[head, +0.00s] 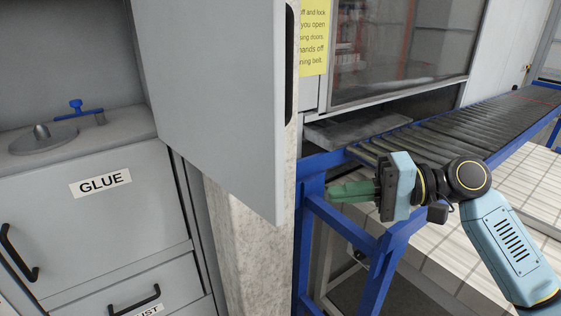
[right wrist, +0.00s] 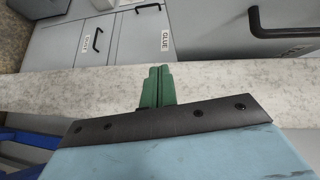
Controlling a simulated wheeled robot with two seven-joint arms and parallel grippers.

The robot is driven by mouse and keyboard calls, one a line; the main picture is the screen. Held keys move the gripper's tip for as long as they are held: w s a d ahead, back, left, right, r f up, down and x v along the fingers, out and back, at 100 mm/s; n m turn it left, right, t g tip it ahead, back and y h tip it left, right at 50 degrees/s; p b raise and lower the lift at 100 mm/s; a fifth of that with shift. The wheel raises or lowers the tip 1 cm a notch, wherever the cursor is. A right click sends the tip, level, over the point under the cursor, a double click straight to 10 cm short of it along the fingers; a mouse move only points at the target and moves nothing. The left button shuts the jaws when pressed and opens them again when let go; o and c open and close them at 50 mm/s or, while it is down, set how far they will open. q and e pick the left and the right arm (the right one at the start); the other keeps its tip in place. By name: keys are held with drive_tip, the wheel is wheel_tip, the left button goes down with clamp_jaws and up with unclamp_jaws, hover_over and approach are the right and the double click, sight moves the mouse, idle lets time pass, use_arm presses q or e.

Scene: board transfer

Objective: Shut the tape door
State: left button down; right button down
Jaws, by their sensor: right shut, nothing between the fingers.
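A large grey door (head: 215,90) stands swung open toward me in the upper middle of the head view, a black handle (head: 289,65) on its right edge. No label shows on it; I take it for the tape door. Left of it is an open compartment with a round grey disc (head: 42,138) and a blue-knobbed part (head: 80,107). My right gripper (head: 332,193) is right of the door's lower corner, apart from it in the picture. Its green fingers (right wrist: 157,72) are shut and empty in the right wrist view. My left gripper is out of view.
A drawer front labelled GLUE (head: 100,215) lies below the compartment. A pale speckled post (head: 240,245) stands behind the door. A blue frame (head: 375,265) carries a roller conveyor (head: 450,125) on the right, close to my right arm. A yellow notice (head: 313,35) hangs behind.

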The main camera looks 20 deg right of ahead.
sight(280, 162)
wheel_tip(280, 162, up, 7)
drive_tip(key=d+y, duration=0.2)
drive_tip(key=shift+m, duration=0.3)
drive_tip(key=shift+s+a+p+x, duration=0.1)
drive_tip(key=shift+s+p+x, duration=0.45)
drive_tip(key=shift+x, duration=1.6)
drive_tip(key=shift+s+a+p+x, duration=0.2)
drive_tip(key=shift+p+x, duration=0.65)
drive_tip(key=shift+x, duration=1.25)
drive_tip(key=shift+s+a+p+x, duration=0.1)
drive_tip(key=shift+s+p+x, duration=0.5)
drive_tip(key=shift+x, duration=1.55)
drive_tip(key=shift+w, duration=0.1)
